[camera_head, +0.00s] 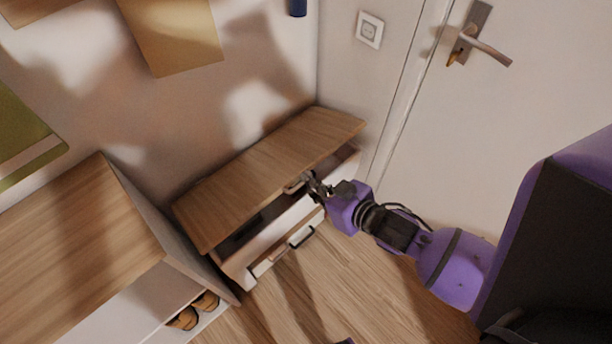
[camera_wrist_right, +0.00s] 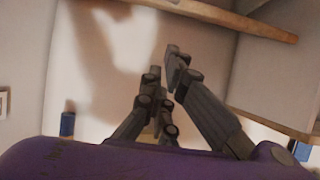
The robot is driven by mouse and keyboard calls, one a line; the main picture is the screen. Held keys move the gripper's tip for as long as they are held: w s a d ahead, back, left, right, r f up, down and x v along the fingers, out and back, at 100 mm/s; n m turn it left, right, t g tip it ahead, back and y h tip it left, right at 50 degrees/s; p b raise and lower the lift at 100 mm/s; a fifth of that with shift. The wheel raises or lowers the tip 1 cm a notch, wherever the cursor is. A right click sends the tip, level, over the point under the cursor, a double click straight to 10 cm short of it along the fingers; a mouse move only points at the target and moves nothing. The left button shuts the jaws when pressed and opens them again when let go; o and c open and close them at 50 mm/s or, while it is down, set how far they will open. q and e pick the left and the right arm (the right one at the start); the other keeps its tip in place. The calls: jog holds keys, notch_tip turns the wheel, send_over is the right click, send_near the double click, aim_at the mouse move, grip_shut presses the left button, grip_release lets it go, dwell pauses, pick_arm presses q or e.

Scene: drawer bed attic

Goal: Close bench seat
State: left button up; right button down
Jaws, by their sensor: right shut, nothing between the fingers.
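The bench has a wooden seat lid (camera_head: 262,172) at the back wall, left of the door. The lid sits raised above a white box (camera_head: 268,243), and a dark gap shows between them. In the right wrist view, a wooden edge (camera_wrist_right: 215,15) crosses the top. My right gripper (camera_head: 312,183) is at the lid's front edge, near its right half; it is shut with nothing in it. I cannot tell whether it touches the lid. In the right wrist view its fingers (camera_wrist_right: 168,62) point up. My left gripper is not in view.
A wooden cabinet (camera_head: 75,245) stands left of the bench, with brown shoes (camera_head: 193,311) in its lower shelf. A dark handle (camera_head: 292,245) is on the bench's lower front. A white door (camera_head: 480,130) is at right. Wooden floor (camera_head: 340,285) in front is clear.

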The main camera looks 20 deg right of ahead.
jog(key=x, duration=0.5)
send_over(294, 191)
jog(key=shift+w+a+f, duration=0.1)
jog(key=shift+w+f, duration=0.1)
jog(key=shift+f, duration=0.35)
jog(key=shift+w+a+f, duration=0.1)
jog(key=shift+w+f, duration=0.05)
jog(key=shift+f, duration=0.4)
jog(key=f, duration=0.2)
jog(key=shift+s+d+f+b, duration=0.15)
jog(key=shift+s+f+b, duration=0.15)
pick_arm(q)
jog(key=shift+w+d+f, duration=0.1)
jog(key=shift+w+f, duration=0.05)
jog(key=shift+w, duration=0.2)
pick_arm(e)
jog(key=shift+s+f, duration=0.2)
jog(key=shift+f, duration=0.45)
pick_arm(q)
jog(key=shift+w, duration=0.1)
